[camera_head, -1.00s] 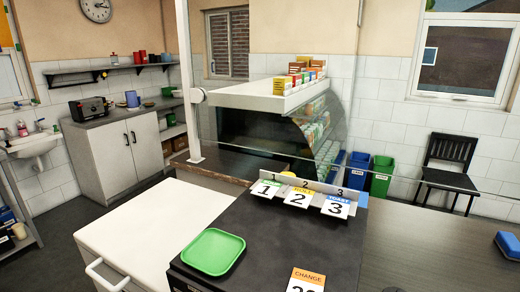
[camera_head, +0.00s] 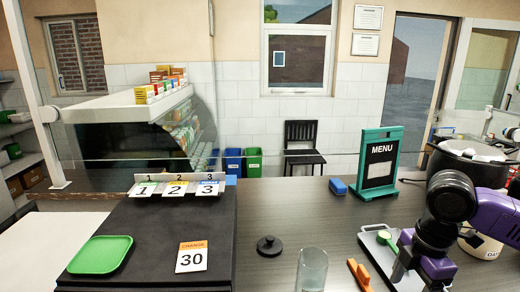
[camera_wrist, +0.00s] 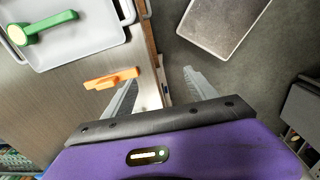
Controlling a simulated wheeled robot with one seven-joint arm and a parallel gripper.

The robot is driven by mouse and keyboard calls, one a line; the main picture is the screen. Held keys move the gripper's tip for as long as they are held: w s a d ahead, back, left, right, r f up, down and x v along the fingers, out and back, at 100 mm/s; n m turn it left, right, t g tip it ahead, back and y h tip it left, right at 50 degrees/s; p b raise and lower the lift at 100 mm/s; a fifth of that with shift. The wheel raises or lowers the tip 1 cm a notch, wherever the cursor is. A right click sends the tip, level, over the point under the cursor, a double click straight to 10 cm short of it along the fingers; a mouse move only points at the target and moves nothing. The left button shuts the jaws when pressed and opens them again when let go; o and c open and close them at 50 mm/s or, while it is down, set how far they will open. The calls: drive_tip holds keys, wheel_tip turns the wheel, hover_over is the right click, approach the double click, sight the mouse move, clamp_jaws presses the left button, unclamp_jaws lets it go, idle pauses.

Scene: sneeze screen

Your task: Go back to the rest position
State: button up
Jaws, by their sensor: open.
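My gripper (camera_wrist: 160,88) is open and empty in the wrist view, with its two fingers spread apart above the counter edge and the floor. My purple and black arm (camera_head: 440,225) stands at the right of the head view, over the right part of the counter. An orange clip-like item (camera_wrist: 111,79) lies on the counter beside the left finger; it also shows in the head view (camera_head: 360,273). A white tray (camera_wrist: 88,47) with a green-handled tool (camera_wrist: 45,27) lies at the upper left of the wrist view. The arm partly hides this tray in the head view.
A clear glass (camera_head: 312,270) and a black lid (camera_head: 269,245) stand left of the arm. A menu sign (camera_head: 379,163), blue sponge (camera_head: 338,186) and black pot (camera_head: 470,165) stand farther back. A green tray (camera_head: 100,255) lies on the black mat (camera_head: 150,235) at left.

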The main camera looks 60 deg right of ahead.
drive_tip(key=w+d+f+m+t+h, duration=0.2)
drive_tip(key=w+t, duration=0.2)
drive_tip(key=w, duration=0.5)
drive_tip(key=a+f+t, duration=0.1)
drive_tip(key=w+a+f+t, duration=0.2)
drive_tip(key=a+f, duration=0.1)
drive_tip(key=shift+m+t, duration=0.3)
drive_tip(key=shift+m, duration=0.1)
drive_tip(key=s+a+m+t+y, duration=0.1)
drive_tip(key=s+a+m+t, duration=0.1)
drive_tip(key=a, duration=1.4)
drive_tip(key=s+a+r+m+t+y, duration=0.1)
drive_tip(key=s+a+m+t, duration=0.2)
drive_tip(key=a, duration=1.3)
drive_tip(key=shift+t, duration=0.8)
